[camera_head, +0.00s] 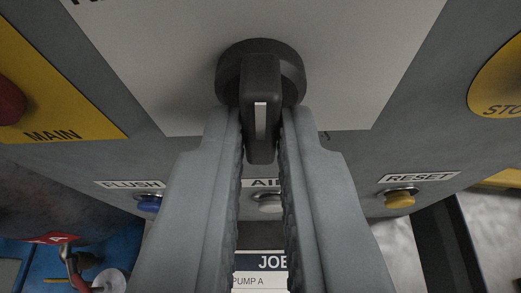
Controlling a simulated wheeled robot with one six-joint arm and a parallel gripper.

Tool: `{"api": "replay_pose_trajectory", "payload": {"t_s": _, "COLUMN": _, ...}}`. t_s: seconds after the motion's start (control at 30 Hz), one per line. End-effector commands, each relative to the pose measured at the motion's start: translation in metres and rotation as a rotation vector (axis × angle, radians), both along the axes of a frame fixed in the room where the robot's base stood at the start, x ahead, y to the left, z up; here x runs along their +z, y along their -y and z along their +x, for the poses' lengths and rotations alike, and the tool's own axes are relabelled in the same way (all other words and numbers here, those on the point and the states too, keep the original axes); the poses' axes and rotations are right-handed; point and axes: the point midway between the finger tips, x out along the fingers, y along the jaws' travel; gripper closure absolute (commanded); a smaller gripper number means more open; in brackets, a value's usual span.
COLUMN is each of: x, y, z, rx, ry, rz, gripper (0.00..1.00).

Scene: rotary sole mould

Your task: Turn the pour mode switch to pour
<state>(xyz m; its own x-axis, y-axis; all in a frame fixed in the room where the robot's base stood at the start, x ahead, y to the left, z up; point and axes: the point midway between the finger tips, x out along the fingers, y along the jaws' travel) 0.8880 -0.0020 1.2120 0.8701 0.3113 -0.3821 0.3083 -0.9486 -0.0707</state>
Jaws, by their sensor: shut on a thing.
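The pour mode switch (261,78) is a black rotary knob with a round base and a raised bar handle, set on a pale plate (170,60) of the grey panel. A white mark on its bar runs almost straight down the picture. My gripper (261,125) comes up from below, with one grey finger on each side of the bar's lower part. It is shut on the bar. The position labels around the knob are hidden or out of frame, so I cannot read the setting.
Below the switch sit a blue FLUSH button (149,204), a pale button (270,204) under a partly hidden label, and a yellow RESET button (399,199). A red knob (8,102) on a yellow MAIN plate (60,105) is at left. A yellow STOP plate (500,82) is at right.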

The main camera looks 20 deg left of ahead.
Motion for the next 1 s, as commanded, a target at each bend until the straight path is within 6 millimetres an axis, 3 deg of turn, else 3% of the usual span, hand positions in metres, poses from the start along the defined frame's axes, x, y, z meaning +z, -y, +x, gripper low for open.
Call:
{"api": "replay_pose_trajectory", "payload": {"t_s": 0.6, "x": -0.0005, "y": 0.0044, "z": 0.0013, "rx": -0.001, "ry": -0.165, "rz": 0.514, "gripper": 1.0}}
{"api": "replay_pose_trajectory", "payload": {"t_s": 1.0, "x": -0.0013, "y": 0.0046, "z": 0.0015, "rx": 0.0, "ry": -0.217, "rz": 0.674, "gripper": 1.0}}
